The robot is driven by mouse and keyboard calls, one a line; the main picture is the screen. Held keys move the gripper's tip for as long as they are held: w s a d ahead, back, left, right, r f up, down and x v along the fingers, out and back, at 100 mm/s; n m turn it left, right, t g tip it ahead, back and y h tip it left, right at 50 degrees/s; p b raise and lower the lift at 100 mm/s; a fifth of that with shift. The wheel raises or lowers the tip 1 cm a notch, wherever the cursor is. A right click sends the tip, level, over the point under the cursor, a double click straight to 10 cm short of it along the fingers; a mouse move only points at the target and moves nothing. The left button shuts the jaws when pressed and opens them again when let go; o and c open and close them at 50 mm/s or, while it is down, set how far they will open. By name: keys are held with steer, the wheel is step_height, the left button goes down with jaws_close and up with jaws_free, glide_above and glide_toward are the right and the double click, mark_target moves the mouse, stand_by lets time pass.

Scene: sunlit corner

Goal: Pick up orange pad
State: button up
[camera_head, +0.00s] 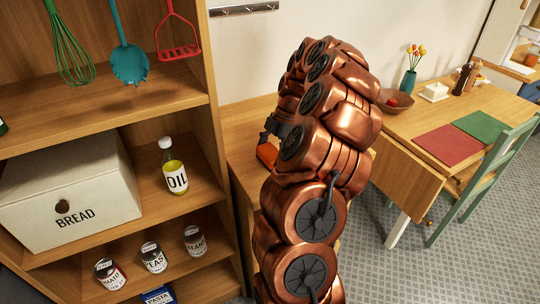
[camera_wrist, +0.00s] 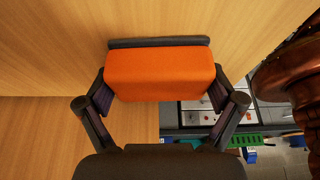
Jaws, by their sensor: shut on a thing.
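The orange pad (camera_wrist: 160,72) is a block-like orange piece with a dark strip along its far edge. In the wrist view it sits between the two fingers of my gripper (camera_wrist: 159,95), which are shut on its left and right sides. In the head view a small part of the orange pad (camera_head: 267,155) shows beside my copper arm, by the wooden cabinet. Most of my gripper (camera_head: 275,135) is hidden there behind the arm. I cannot tell whether the pad touches the wooden surface.
A wooden shelf unit (camera_head: 217,120) stands at left with a bread box (camera_head: 70,190), an oil bottle (camera_head: 174,168) and several cans. A wooden table (camera_head: 420,110) with a fruit bowl (camera_head: 394,101) and a green chair (camera_head: 490,175) stand at right. Grey carpet is open between.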

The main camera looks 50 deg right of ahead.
mark_target(268, 153)
steer(key=shift+r+b, duration=0.65)
steer(key=shift+r, duration=0.85)
steer(key=shift+s+r, duration=0.15)
steer(key=shift+s, duration=0.1)
steer(key=s+a+r+b, duration=0.1)
steer(key=s+b, duration=0.3)
steer(key=s, duration=1.1)
steer(key=shift+s+r, duration=0.25)
steer(key=shift+r, duration=0.05)
